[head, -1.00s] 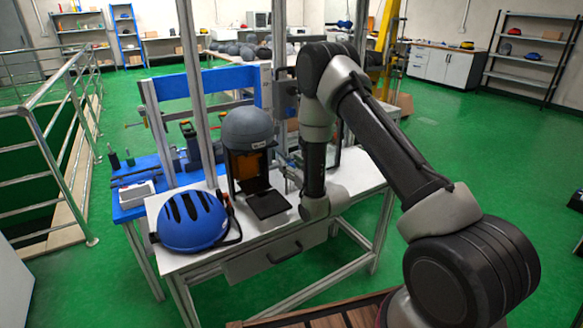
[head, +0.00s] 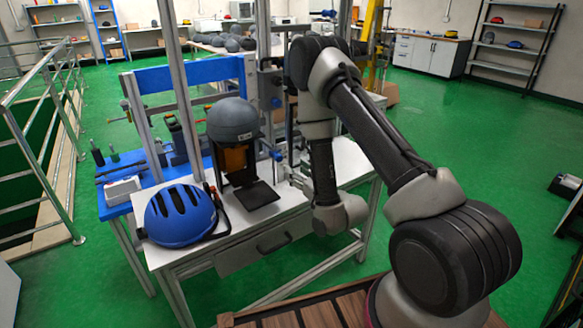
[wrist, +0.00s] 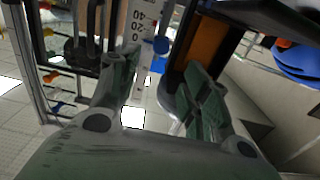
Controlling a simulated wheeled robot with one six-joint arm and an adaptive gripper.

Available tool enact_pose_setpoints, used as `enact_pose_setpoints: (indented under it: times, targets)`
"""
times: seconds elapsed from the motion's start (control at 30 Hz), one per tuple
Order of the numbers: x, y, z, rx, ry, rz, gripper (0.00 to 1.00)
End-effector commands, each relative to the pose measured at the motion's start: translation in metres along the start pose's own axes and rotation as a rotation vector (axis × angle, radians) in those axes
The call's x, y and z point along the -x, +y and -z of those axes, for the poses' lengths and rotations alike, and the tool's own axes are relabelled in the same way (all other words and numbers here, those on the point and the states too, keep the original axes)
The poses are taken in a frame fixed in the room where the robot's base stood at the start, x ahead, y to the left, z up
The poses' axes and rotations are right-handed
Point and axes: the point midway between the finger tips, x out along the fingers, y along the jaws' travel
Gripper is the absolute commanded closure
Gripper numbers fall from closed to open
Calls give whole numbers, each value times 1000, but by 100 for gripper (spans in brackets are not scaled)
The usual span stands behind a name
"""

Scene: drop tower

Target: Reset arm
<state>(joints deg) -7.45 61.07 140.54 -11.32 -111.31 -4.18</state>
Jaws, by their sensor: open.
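My gripper (wrist: 165,90) shows in the wrist view with its two green-padded fingers spread apart and nothing between them. In the head view my arm's end is beside the drop tower (head: 265,60), and the fingers are mostly hidden by the wrist. The grey headform (head: 233,120) sits on the dark stand with an orange panel (head: 235,160), to the left of my arm. A blue helmet (head: 180,216) lies on the white table to the left of the stand. In the wrist view, part of the blue helmet (wrist: 298,60) shows at the right edge.
The white table (head: 285,222) has a drawer in front. A blue bench (head: 118,208) with tools stands behind it to the left. Metal railings (head: 45,150) run along the left.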

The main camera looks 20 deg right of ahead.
Motion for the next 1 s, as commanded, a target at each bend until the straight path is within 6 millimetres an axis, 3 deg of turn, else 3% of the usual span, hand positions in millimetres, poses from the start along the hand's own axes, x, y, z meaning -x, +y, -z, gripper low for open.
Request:
enact_pose_setpoints:
  times: [0.47, 0.57, 0.63, 0.8, 0.9, 1.0]
  targets:
    - [2, 0, -3, -3, -12, 1, 53]
    - [3, -2, -24, -7, -104, 6, 53]
    - [9, -3, -56, -10, -238, 10, 53]
    - [62, -4, -148, -23, -720, 9, 53]
    - [94, 1, -160, -26, -961, -4, 53]
    - [125, 9, -145, -35, -1167, -30, 53]
